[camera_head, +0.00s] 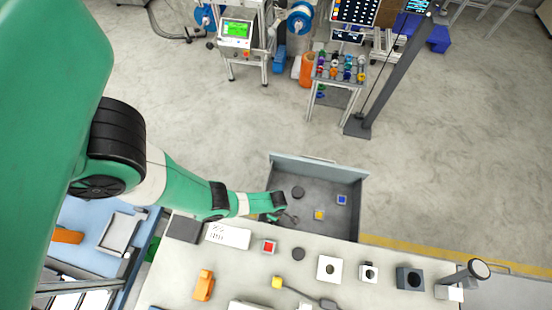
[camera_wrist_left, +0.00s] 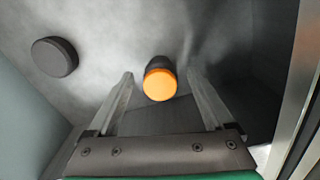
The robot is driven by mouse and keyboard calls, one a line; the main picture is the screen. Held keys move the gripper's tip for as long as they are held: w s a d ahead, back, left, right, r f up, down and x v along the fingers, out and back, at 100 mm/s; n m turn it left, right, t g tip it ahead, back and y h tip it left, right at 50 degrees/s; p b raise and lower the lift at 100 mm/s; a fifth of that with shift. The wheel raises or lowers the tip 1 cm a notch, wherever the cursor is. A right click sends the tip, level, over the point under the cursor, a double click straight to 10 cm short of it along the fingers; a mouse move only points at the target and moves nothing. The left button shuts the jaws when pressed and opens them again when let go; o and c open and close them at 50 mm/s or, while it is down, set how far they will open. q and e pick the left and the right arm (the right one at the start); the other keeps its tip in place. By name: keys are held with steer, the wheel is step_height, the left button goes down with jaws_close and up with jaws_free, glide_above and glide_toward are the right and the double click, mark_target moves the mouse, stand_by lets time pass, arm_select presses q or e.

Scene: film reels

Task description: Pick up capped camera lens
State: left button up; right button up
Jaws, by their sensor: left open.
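In the left wrist view, a short black cylinder with a round orange cap (camera_wrist_left: 159,85), which looks like the capped camera lens, stands between and just beyond my left fingertips. A dark round disc (camera_wrist_left: 54,57) lies to its left. My left gripper (camera_wrist_left: 160,82) is open and empty. In the head view my left gripper (camera_head: 285,218) reaches into the near left part of the open grey drawer (camera_head: 335,174). The disc (camera_head: 298,192) lies in the drawer, with a small yellow-topped item (camera_head: 319,215) to the right of the gripper. I cannot tell whether that item is the orange-capped one.
A blue-topped item (camera_head: 342,199) lies at the drawer's right. The pale worktop (camera_head: 232,275) in front holds a red-topped block (camera_head: 268,246), an orange item (camera_head: 204,285) and several others.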

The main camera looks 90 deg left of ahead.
arm_select(q)
jaws_close()
stand_by(0.3)
step_height(320, 180, up, 10)
steer(key=p, duration=0.9)
steer(key=shift+r+p, duration=0.15)
steer(key=shift+p, duration=0.2)
